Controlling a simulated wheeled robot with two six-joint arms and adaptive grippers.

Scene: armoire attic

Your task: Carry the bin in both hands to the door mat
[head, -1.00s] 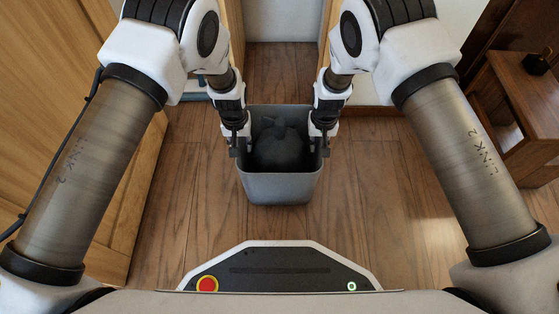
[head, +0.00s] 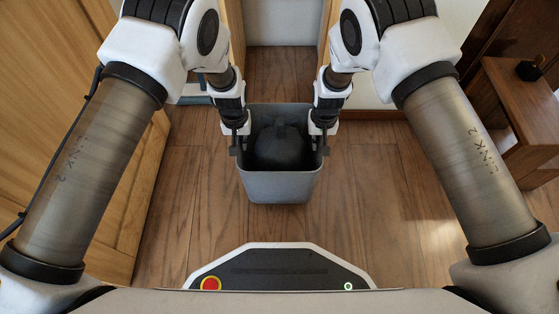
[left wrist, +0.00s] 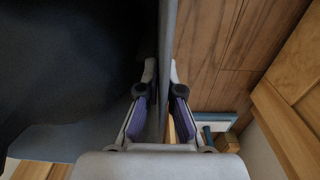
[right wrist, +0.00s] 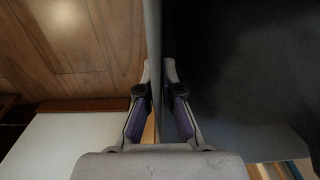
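The grey bin (head: 281,187) is upright in the middle of the head view, between my arms, with a dark tied bag (head: 279,149) inside. My left gripper (head: 240,146) is shut on its left rim, and my right gripper (head: 319,146) is shut on its right rim. In the left wrist view the bin wall (left wrist: 168,50) passes between the fingers (left wrist: 161,88). In the right wrist view the wall (right wrist: 153,40) also runs between the fingers (right wrist: 157,90). I cannot tell if the bin's base touches the floor. I see no door mat.
A tall wooden armoire (head: 75,55) stands close on the left. Beyond the bin is a narrow opening (head: 284,72) with wooden sides. A wooden stand (head: 520,105) with a small dark object (head: 529,70) is at the right. The plank floor (head: 375,185) is bare to the right of the bin.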

